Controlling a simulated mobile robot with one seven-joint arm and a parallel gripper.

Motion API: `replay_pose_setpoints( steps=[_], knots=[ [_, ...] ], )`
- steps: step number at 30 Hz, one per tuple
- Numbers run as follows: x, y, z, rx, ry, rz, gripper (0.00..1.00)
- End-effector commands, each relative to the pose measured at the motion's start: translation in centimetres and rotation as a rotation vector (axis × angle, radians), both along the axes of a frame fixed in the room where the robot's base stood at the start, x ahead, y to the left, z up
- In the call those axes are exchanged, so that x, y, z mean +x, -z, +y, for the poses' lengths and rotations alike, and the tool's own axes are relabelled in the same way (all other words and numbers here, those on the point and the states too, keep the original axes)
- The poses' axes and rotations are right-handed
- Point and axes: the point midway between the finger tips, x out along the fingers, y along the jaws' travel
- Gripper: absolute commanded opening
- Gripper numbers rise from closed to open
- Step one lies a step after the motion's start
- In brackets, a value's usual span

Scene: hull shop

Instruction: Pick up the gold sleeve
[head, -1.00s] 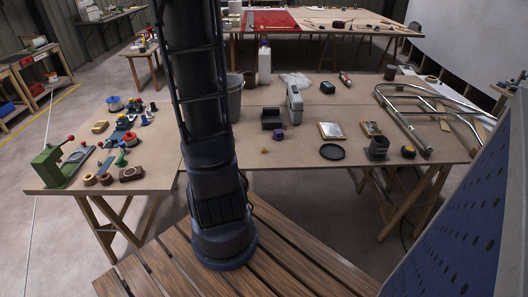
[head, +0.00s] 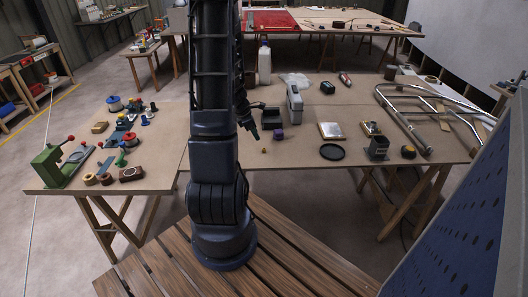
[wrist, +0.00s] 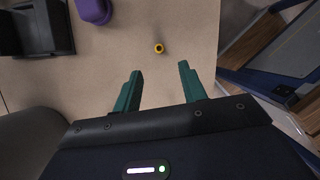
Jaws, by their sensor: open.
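The gold sleeve (head: 264,150) is a small ring-shaped piece on the brown tabletop (head: 310,168), near its front edge. In the wrist view the gold sleeve (wrist: 159,48) shows its dark hole and lies ahead of the fingertips, roughly centred between them. My gripper (head: 254,134) is above the table, a little up and left of the sleeve in the head view. In the wrist view my gripper (wrist: 160,70) has its two green fingers spread with nothing between them. The sleeve is apart from both fingers.
A purple piece (head: 278,133) and a black open holder (head: 271,116) stand behind the sleeve. They also show at upper left in the wrist view, purple piece (wrist: 94,9) and holder (wrist: 40,25). A black round dish (head: 332,152) lies to the right. The table around the sleeve is clear.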

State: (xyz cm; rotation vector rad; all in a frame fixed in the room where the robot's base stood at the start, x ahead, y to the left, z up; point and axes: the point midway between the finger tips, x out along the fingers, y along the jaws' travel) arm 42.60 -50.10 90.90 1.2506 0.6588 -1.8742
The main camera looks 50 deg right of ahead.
Motion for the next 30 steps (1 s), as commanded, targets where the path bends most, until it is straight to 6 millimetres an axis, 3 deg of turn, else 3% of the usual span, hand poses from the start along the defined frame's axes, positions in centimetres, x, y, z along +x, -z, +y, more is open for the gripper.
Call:
replay_pose_setpoints(
  steps=[9, 19, 30],
  knots=[
    [-0.8, 3.6, -1.2, 0.001, 0.0, 0.001, 0.42],
    [-1.2, 5.2, -1.8, 0.0, 0.0, 0.0, 0.42],
    [-1.9, 9.0, -3.0, 0.001, 0.0, 0.0, 0.42]
  ],
)
